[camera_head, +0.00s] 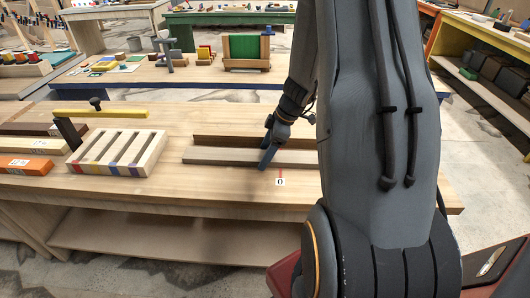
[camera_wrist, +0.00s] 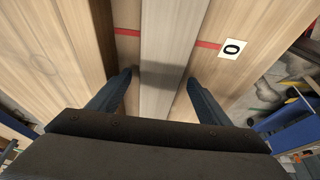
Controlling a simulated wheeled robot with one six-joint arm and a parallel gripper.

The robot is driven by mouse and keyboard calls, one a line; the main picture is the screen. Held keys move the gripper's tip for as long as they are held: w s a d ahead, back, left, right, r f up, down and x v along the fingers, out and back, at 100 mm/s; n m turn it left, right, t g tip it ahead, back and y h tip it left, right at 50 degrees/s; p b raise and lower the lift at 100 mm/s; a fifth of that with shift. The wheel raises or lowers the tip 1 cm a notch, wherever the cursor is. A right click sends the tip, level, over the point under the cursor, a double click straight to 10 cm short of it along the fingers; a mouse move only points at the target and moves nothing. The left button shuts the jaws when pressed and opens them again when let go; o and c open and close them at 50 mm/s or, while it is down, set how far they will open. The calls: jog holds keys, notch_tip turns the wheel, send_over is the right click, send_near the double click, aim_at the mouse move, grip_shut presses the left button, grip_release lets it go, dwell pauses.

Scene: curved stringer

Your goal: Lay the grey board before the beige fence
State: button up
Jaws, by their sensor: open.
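The grey board (camera_head: 217,156) lies along the workbench in the head view, in front of the fence (camera_head: 222,141), which looks brown there. In the wrist view the board (camera_wrist: 168,45) runs up the middle, and the fence (camera_wrist: 75,45) is to its left. A strip of bench shows between them, so they are apart there. My gripper (camera_head: 266,155) is over the board. In the wrist view its open fingers (camera_wrist: 158,82) straddle the board, with a gap on each side. The board's right end is hidden behind my arm in the head view.
A red line crosses under the board beside a "0" label (camera_head: 280,182). Left of the board stand a slotted block (camera_head: 118,152), a yellow bar (camera_head: 105,113) and an orange block (camera_head: 25,166). The bench front edge is close. Another bench stands behind.

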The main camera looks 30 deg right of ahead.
jog(key=shift+b+v, duration=0.75)
jog(key=shift+v, duration=3.2)
jog(key=s+a+r+m+h, duration=0.1)
jog(key=s+a+m, duration=0.4)
jog(key=a, duration=0.4)
jog(key=s+a+r+m+g+h, duration=0.1)
jog(key=s+a+r+m+h, duration=0.1)
jog(key=s+a+m, duration=0.4)
jog(key=s+a, duration=0.2)
jog(key=a, duration=0.1)
jog(key=shift+s+a+r+g+h, duration=0.2)
jog(key=shift+s+a+g+h, duration=0.05)
jog(key=shift+g+h, duration=0.05)
